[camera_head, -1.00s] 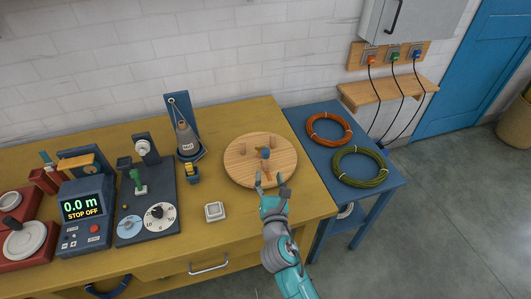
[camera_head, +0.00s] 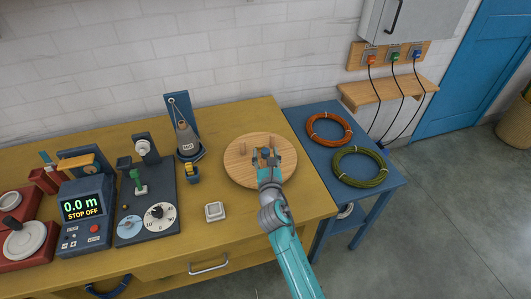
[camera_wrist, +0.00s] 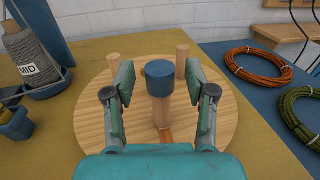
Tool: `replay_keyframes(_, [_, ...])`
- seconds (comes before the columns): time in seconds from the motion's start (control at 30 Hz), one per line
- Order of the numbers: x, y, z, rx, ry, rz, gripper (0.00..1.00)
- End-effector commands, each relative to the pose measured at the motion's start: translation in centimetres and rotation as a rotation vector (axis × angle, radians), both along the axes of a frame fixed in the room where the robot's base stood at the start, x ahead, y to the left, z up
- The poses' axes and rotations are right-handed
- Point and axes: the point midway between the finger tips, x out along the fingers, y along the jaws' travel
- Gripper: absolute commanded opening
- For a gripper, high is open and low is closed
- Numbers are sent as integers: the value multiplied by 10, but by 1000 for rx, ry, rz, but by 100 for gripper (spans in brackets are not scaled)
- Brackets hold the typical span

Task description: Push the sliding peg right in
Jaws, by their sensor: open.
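A round wooden board (camera_head: 240,176) lies on the yellow bench; it also shows in the wrist view (camera_wrist: 95,115). A wooden peg with a blue cap (camera_wrist: 160,78) stands upright on the board, by a darker slot (camera_wrist: 166,134) running toward me. Two plain wooden pegs stand behind it, one at the left (camera_wrist: 113,63) and one at the right (camera_wrist: 182,60). My gripper (camera_wrist: 160,82) is open, with one finger on each side of the capped peg and a gap showing on both sides. In the head view my gripper (camera_head: 267,160) hides most of this peg.
A cone of grey yarn (camera_head: 186,138) stands on a holder left of the board. A blue side table (camera_head: 382,190) at the right carries an orange coil (camera_head: 328,129) and a green coil (camera_head: 360,166). A meter reading 0.0 m (camera_head: 83,212) stands at the left.

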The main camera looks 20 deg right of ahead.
Motion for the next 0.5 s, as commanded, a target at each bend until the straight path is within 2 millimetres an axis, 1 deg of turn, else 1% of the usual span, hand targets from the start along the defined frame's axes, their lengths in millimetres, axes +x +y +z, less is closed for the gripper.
replay_keyframes(0.03, [4, -1, 0, 0, 1, -1, 56])
replay_keyframes(0.17, [9, -2, 0, 1, 0, -1, 56])
replay_keyframes(0.43, [10, -2, 0, 1, 1, 0, 56])
replay_keyframes(0.47, [10, -2, 0, 1, 1, 0, 48])
replay_keyframes(0.5, [10, -2, 0, 1, 1, 0, 38])
